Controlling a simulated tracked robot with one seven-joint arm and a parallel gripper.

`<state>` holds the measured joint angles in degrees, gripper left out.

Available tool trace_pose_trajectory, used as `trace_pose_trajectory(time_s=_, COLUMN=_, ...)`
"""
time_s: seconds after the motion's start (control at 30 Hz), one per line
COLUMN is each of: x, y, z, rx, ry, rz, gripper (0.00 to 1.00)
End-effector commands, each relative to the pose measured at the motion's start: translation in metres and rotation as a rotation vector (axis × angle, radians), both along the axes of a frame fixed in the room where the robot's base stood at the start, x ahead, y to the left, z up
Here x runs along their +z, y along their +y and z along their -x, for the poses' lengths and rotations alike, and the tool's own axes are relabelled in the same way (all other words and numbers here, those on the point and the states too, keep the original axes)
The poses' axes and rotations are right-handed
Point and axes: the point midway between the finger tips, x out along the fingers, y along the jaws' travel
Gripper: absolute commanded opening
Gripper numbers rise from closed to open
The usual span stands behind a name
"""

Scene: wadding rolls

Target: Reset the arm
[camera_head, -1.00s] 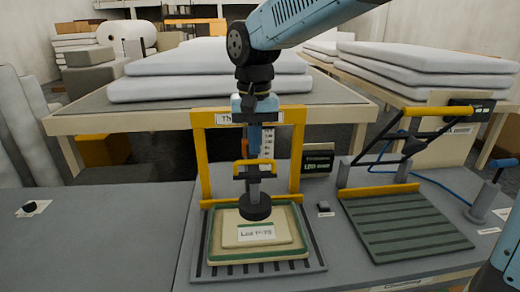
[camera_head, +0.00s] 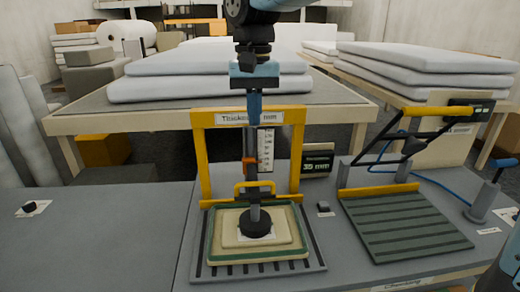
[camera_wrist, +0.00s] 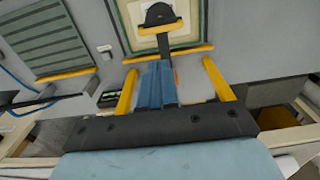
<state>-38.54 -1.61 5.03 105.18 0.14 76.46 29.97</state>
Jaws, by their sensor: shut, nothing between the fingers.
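My gripper (camera_head: 254,112) points down in the head view, in front of the yellow gauge frame's top bar, and is shut and empty. Its blue fingers also show in the wrist view (camera_wrist: 158,84). Below it, apart from the fingers, is the gauge's yellow handle (camera_head: 254,186) with a round black foot (camera_head: 256,223) under it. The foot rests on a cream pad (camera_head: 284,229) in a green-edged tray (camera_head: 219,254). The yellow frame (camera_head: 204,160) stands upright around the gauge rod, which is partly behind my fingers. The handle also shows in the wrist view (camera_wrist: 158,28).
A display (camera_head: 318,165) stands right of the frame. White wadding slabs (camera_head: 205,88) lie on a table behind. The left bench (camera_head: 90,240) is mostly clear.

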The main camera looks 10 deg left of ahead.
Motion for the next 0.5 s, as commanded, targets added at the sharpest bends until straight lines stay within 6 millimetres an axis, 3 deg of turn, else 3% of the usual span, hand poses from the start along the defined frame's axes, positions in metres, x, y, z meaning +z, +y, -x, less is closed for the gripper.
trace_pose_trajectory(time_s=0.37, x=0.002, y=-0.002, z=0.0, rx=-0.002, ry=-0.003, rz=-0.002, gripper=0.0)
trace_pose_trajectory(time_s=0.5, x=0.005, y=-0.026, z=-0.002, rx=-0.019, ry=-0.025, rz=-0.017, gripper=0.0)
